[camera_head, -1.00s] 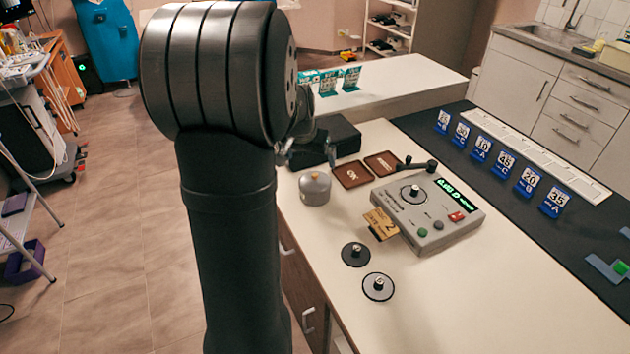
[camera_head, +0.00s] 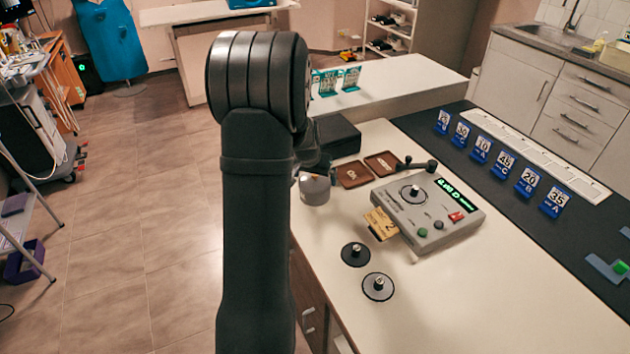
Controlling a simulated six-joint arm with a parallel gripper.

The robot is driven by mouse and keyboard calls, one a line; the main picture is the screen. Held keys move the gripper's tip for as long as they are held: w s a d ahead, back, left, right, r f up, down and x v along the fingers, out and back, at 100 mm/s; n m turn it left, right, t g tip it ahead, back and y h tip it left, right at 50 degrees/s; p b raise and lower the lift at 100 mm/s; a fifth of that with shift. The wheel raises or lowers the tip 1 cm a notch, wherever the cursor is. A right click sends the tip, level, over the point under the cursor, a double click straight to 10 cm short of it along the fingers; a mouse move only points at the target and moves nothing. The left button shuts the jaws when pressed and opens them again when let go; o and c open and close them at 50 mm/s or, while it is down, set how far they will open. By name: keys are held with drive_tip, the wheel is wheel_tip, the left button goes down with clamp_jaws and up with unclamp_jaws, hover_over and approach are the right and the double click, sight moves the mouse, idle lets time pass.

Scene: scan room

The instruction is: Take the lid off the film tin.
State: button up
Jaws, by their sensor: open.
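The film tin (camera_head: 315,192) is a small grey round tin on the near left part of the counter. In the earlier frame its top carries a lid with a small knob; now the gripper covers much of that top. My gripper (camera_head: 306,172) is open, at the tin's top and partly hidden behind my own dark arm. I cannot tell whether the fingers touch the lid.
A black box (camera_head: 337,137) stands behind the tin. Two brown trays (camera_head: 354,174) (camera_head: 382,163) lie to its right. A grey device (camera_head: 428,213) with a yellow card (camera_head: 381,224) stands further right.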

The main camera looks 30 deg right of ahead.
drive_tip(key=c, duration=1.2)
drive_tip(key=shift+s+f, duration=0.1)
drive_tip(key=shift+c, duration=0.4)
drive_tip(key=shift+a, duration=0.1)
